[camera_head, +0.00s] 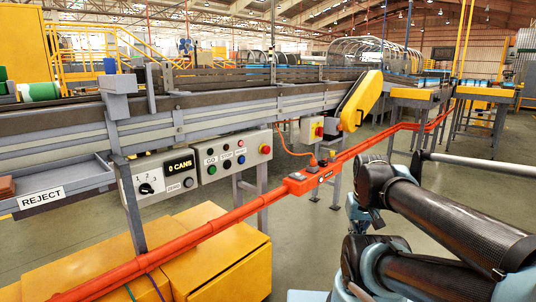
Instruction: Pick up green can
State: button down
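A green cylinder (39,91) with a pale end lies on its side at the far left, by the conveyor's left end; it may be the green can, but I cannot tell for certain. A smaller green shape (3,73) is cut off by the left edge, above a dark blue one. My black arm links fill the lower right of the head view, well apart from these things. My gripper is not visible.
An orange rail (215,225) crosses in front. Yellow boxes (225,262) stand at lower left. A reject tray (60,178) is at left.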

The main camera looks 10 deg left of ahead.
aim_at(37, 92)
jog(key=u, duration=2.25)
jog(key=k, duration=0.5)
jog(key=z, duration=0.35)
jog(key=i, duration=0.25)
jog(key=z, duration=0.05)
